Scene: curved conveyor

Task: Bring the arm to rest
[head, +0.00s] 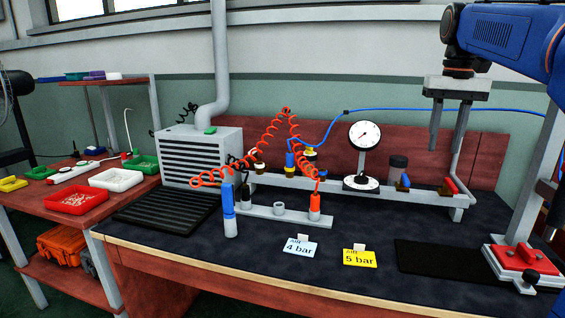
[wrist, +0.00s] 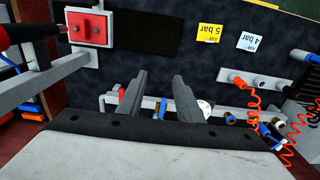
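My arm (head: 500,36) is blue and comes in from the upper right in the head view. My gripper (head: 448,128) hangs above the right part of the bench, pointing down. Its two grey fingers are apart with nothing between them. In the wrist view the fingers of my gripper (wrist: 158,96) also stand apart and empty, above the dark bench top (wrist: 150,75).
A dial gauge (head: 364,135), a grey rail (head: 330,187) and coiled orange hoses (head: 265,140) stand on the bench. A blue-topped cylinder (head: 229,212) stands left. Cards read 4 bar (head: 298,247) and 5 bar (head: 359,257). A grey post (head: 532,180) rises at right.

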